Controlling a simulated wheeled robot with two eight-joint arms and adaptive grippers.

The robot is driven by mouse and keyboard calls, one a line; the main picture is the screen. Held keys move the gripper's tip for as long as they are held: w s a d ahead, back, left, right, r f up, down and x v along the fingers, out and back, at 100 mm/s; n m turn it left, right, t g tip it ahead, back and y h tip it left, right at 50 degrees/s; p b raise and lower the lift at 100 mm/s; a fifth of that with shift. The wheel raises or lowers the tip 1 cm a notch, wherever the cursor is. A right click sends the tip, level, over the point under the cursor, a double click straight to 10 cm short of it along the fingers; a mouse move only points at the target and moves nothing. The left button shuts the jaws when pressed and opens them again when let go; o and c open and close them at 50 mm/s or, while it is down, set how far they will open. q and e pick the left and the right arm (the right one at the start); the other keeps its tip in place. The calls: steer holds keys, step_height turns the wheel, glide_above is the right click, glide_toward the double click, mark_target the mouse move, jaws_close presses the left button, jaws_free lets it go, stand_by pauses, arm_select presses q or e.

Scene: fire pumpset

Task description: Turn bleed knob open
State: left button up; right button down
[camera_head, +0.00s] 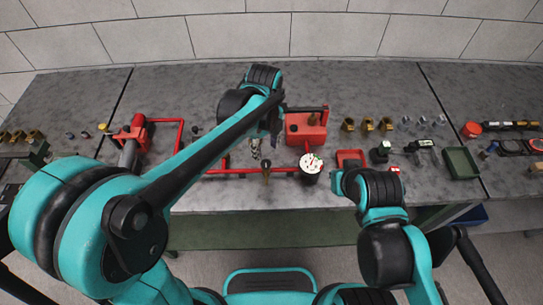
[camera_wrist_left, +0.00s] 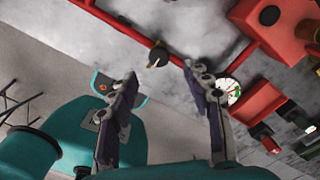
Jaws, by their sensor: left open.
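A small knob (camera_head: 266,165) with a dark top and a brass-coloured part stands on the red pipe (camera_head: 232,171) in the head view. I take it to be the bleed knob. In the left wrist view the knob (camera_wrist_left: 157,55) shows beyond the gap between the fingertips. My left gripper (camera_head: 264,146) hangs just behind the knob in the head view. In the left wrist view this gripper (camera_wrist_left: 161,74) is open, with nothing between its fingers. I cannot tell exactly how far it is from the knob. My right gripper does not show, only its arm.
A white-faced gauge (camera_head: 311,163) is right of the knob on the same pipe. A red box (camera_head: 304,129) stands behind it. A red tray (camera_head: 350,158), brass fittings (camera_head: 367,126) and a green tray (camera_head: 462,163) lie further right on the grey bench (camera_head: 230,200).

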mark_target(266, 163)
arm_select(q)
step_height(266, 163, down, 7)
steer(key=shift+r+b, duration=0.15)
steer(key=shift+b, duration=0.9)
steer(key=shift+a, duration=0.1)
jaws_close()
